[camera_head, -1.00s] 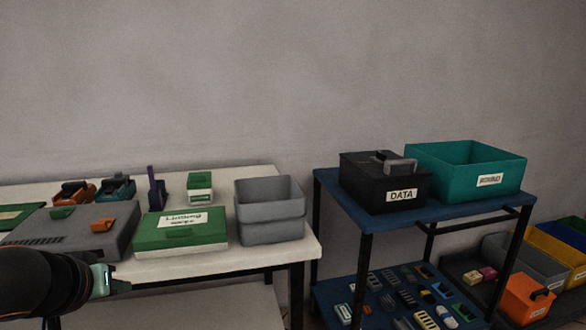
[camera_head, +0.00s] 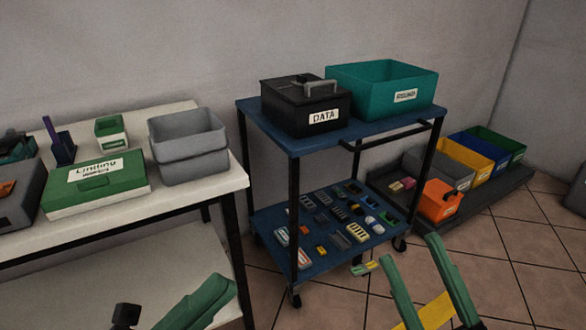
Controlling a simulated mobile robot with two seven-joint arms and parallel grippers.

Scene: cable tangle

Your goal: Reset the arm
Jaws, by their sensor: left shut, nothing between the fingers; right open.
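My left gripper (camera_head: 222,287) shows at the bottom, left of centre, with its green fingers together and nothing seen between them. It is in front of the white table's lower shelf and overlaps it in the picture. My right gripper (camera_head: 409,254) is at the bottom right. Its two green fingers stand apart with a yellow part between them, over the tiled floor and right of the blue cart. It is open and empty. Most of both arms is out of the picture.
The white table (camera_head: 225,183) holds a green box (camera_head: 105,185) and grey bins (camera_head: 190,160). The blue cart (camera_head: 262,225) bears a black DATA case (camera_head: 290,110), a teal bin (camera_head: 360,95) and several small parts below. Coloured bins (camera_head: 465,160) stand behind right.

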